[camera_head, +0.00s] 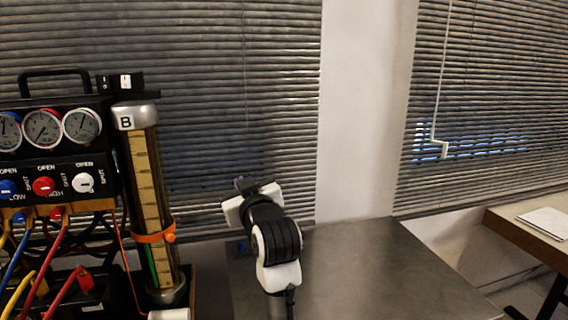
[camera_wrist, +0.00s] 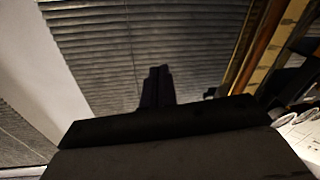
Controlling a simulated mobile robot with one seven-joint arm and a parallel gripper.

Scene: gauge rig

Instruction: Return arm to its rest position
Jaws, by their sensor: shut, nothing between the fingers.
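My arm rises in the middle of the head view, with white and black links. My gripper (camera_head: 242,184) is at its upper end, above the left part of the grey table (camera_head: 385,275) and right of the gauge rig (camera_head: 62,160). In the wrist view my gripper (camera_wrist: 157,72) shows as two dark fingers side by side, touching. It is shut and holds nothing. The fingers point toward the window blinds (camera_wrist: 110,40). My wrist housing hides the lower part of that view.
A tall cylinder (camera_head: 150,190) marked B, with an orange clamp (camera_head: 153,236), stands close left of my arm. Coloured hoses (camera_head: 50,260) hang from the rig's valve panel. The grey table's right side is clear. A wooden desk (camera_head: 520,232) with paper is at far right.

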